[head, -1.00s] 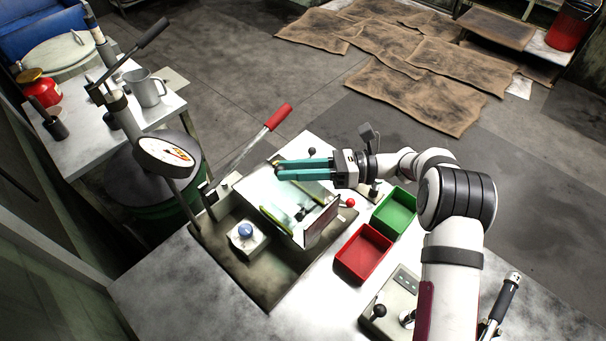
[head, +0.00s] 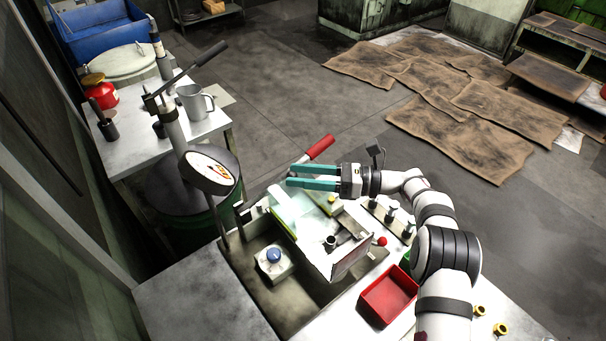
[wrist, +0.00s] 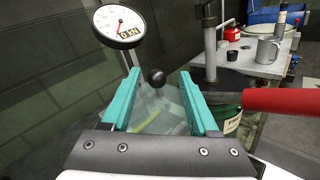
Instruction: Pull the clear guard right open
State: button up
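The clear guard (head: 292,207) is a see-through panel with yellow-green edges over the machine bed, below my gripper in the head view. It also shows through the gap between my fingers in the wrist view (wrist: 158,112). My gripper (head: 289,176) has teal fingers pointing left in the head view, just above the guard. In the wrist view its fingers (wrist: 159,78) are apart with nothing visibly clamped. A black ball knob (wrist: 156,77) shows between the fingertips; I cannot tell what it belongs to or how close it is.
A red-handled lever (head: 319,147) rises just behind my fingers. A round dial gauge (head: 209,169) stands left of the machine. A blue button (head: 274,255) sits on a block in the bed. A red tray (head: 388,296) lies at right. Floor behind is open.

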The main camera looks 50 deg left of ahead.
jog(key=v, duration=1.5)
jog(key=shift+w+d, duration=0.25)
jog(key=shift+d, duration=0.1)
jog(key=shift+r, duration=0.1)
jog(key=s+d+r+n+t+h, duration=0.1)
jog(key=s+d+r+t+h, duration=0.15)
jog(key=d+r+t, duration=0.4)
jog(key=s+d+r+n+t+h, duration=0.1)
jog(key=s+d+r+n+h, duration=0.2)
jog(key=d, duration=0.7)
jog(key=s+d+f+n+t+h, duration=0.1)
jog(key=s+d+f+t+h, duration=0.1)
jog(key=s+d, duration=0.6)
jog(key=s+d+f+n+t+h, duration=0.2)
jog(key=s+d+f+t+h, duration=0.1)
jog(key=s+d, duration=0.6)
jog(key=shift+s+d+f, duration=0.35)
jog(key=shift+s, duration=0.7)
